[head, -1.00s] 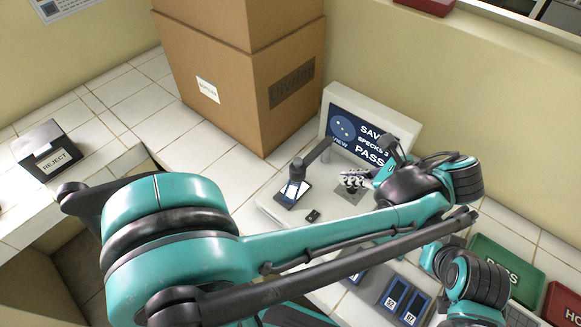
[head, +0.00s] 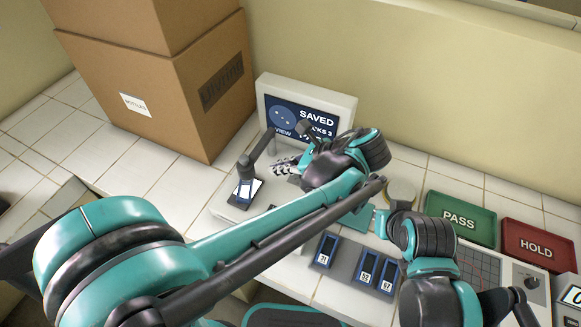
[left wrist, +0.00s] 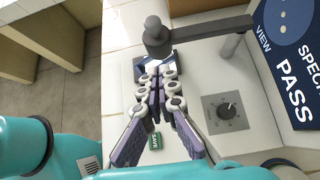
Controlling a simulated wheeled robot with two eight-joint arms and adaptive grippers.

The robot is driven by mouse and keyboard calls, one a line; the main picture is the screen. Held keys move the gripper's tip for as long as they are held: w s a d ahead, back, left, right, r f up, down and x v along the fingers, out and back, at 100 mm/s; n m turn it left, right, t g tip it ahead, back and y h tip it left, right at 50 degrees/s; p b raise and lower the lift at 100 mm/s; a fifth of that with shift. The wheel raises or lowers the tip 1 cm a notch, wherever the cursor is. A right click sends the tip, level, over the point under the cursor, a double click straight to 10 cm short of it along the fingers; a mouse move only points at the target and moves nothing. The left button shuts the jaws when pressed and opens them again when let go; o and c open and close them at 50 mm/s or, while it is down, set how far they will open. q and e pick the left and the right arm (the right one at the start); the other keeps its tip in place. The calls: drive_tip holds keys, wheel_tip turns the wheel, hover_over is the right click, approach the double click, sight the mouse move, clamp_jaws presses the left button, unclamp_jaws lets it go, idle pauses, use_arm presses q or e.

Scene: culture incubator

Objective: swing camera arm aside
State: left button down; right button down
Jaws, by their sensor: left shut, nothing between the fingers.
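The camera arm (head: 262,147) is a dark grey bar with a round camera head, on a white viewing station. In the left wrist view the bar (left wrist: 205,30) runs from a post at the right to the head, above a slide (left wrist: 141,68). My left gripper (head: 283,166) is shut and empty, to the right of the camera head in the head view. In the left wrist view its fingertips (left wrist: 155,72) are just below the camera head; contact cannot be told. My right wrist (head: 432,237) shows at the right; its fingers cannot be made out.
A screen (head: 300,118) reading SAVED stands behind the station. A dial (left wrist: 227,111) and green button (left wrist: 155,142) are on the station. Stacked cardboard boxes (head: 150,90) stand left. A slide rack (head: 345,275), PASS tray (head: 460,218) and HOLD tray (head: 538,246) lie right.

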sight(247, 164)
use_arm(q)
drive_tip(key=a, duration=0.1)
drive_tip(key=w+a+f+b, duration=0.1)
drive_tip(key=a, duration=0.3)
drive_tip(key=shift+w+f, duration=0.25)
drive_tip(key=shift+w, duration=0.1)
drive_tip(key=shift+w+a+r+b, duration=0.15)
drive_tip(key=shift+a+b, duration=0.2)
drive_tip(key=shift+a, duration=0.15)
